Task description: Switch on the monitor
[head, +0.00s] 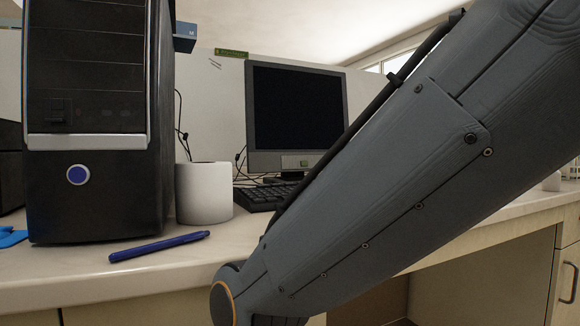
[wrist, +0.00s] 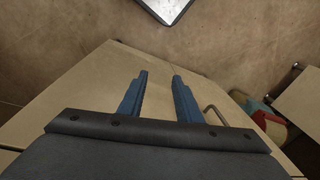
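The monitor (head: 297,108) stands at the back of the counter in the head view, right of the computer tower. Its screen is black, and a small button-like patch shows on the lower bezel (head: 304,163). My arm crosses in front of its right side and hides part of it. In the wrist view my gripper (wrist: 160,78) has its two blue fingers apart, with nothing between them. The gripper is outside the head view. The monitor cannot be made out in the wrist view.
The wrist view shows a brown floor (wrist: 60,45) and a light wooden panel with a handle (wrist: 216,114).

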